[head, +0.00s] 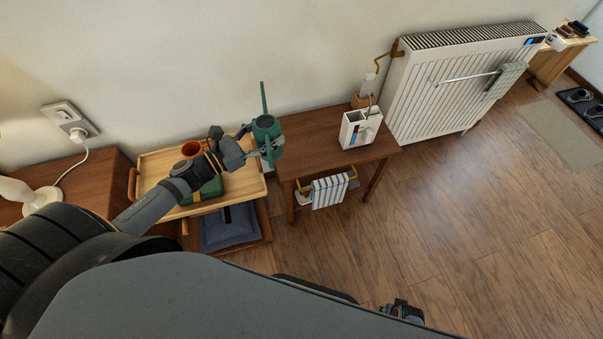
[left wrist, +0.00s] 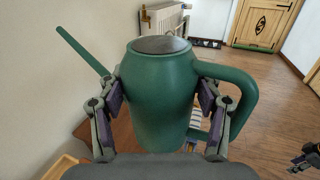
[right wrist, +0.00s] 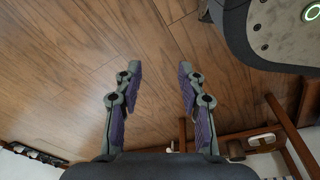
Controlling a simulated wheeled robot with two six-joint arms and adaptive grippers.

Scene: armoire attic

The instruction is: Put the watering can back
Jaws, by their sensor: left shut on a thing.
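The green watering can (head: 264,125) is in my left gripper (head: 262,147), above the gap between the tray and the left end of the wooden side table. In the left wrist view the can (left wrist: 160,95) is upright, with its spout to the left and handle to the right. The fingers of my left gripper (left wrist: 165,110) press on both sides of its body. My right gripper (right wrist: 157,85) is open and empty, over bare wooden floor in the right wrist view.
The side table (head: 310,138) holds a white caddy (head: 360,129) and has a striped towel (head: 329,191) below. A wooden tray (head: 243,182) holds a terracotta pot (head: 192,149) and a green item (head: 207,191). A radiator (head: 458,85) stands right. The floor (head: 440,210) is clear.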

